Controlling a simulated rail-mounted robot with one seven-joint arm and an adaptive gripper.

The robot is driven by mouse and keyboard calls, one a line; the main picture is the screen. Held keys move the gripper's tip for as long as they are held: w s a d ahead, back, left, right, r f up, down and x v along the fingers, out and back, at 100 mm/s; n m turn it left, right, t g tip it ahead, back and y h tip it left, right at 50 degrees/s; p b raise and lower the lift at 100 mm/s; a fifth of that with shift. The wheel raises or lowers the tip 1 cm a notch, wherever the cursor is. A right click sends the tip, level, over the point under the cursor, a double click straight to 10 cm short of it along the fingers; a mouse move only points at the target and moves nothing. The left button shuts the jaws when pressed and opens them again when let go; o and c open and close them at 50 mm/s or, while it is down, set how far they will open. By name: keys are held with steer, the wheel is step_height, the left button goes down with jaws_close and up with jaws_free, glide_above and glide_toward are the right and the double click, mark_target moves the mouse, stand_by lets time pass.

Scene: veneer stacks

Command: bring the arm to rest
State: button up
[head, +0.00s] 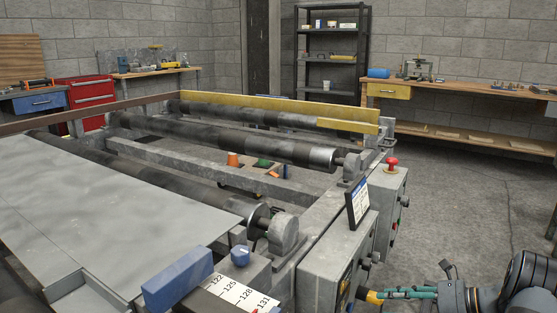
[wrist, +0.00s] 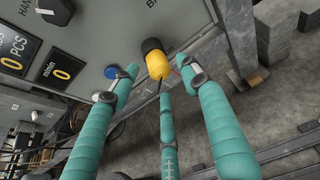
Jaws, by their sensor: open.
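My gripper (head: 388,294) is at the lower right of the head view, beside the front control box. In the wrist view my gripper (wrist: 156,76) has three teal fingers, spread open and empty. A yellow knob with a black collar (wrist: 157,63) stands out from the grey panel between the fingertips. The middle finger's tip lies just below the knob; I cannot tell whether it touches. The yellow knob (head: 373,297) also shows in the head view, right at the fingertips. Part of my arm is cut off by the right edge.
The grey control box (head: 325,262) carries buttons, and a blue button (wrist: 112,72) and displays (wrist: 62,75) show on its panel. A red stop button (head: 392,163) sits on a farther box. Rollers and a grey sheet (head: 90,210) fill the left. Concrete floor (head: 460,200) is open behind my arm.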

steer(key=v, duration=1.1)
steer(key=x, duration=1.2)
steer(key=s+d, duration=0.5)
steer(key=d, duration=0.3)
steer(key=shift+r+p, duration=0.2)
steer(key=shift+p, duration=0.1)
steer(key=shift+s+d, duration=0.1)
